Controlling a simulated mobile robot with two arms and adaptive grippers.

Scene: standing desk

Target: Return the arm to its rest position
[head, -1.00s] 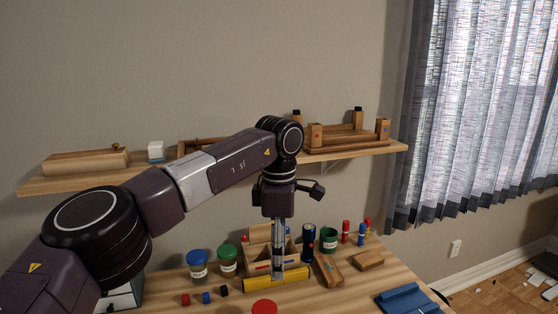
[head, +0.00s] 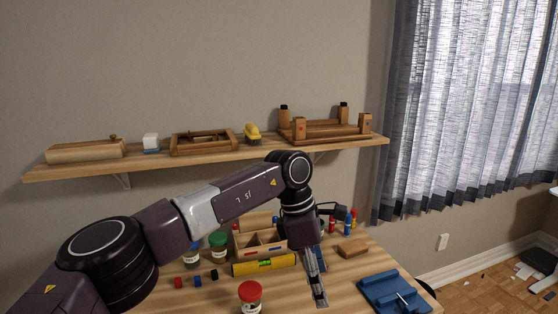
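My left arm comes in from the left, reaches over the desk and bends down at the wrist. Its dark wrist is in front of the wooden organizer's right end. My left gripper (head: 319,300) points down over the desk (head: 285,294), to the right of the yellow level (head: 265,264). I see no object held in it. The finger gap is seen too edge-on to judge. The wrist hides part of the items at the back of the desk. My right gripper is out of view.
A jar with a red lid (head: 250,297) stands at the front. Several small coloured blocks lie on the left. A blue tray (head: 394,293) and a wooden block (head: 353,248) are on the right. A wall shelf (head: 75,173) with wooden items runs behind the arm.

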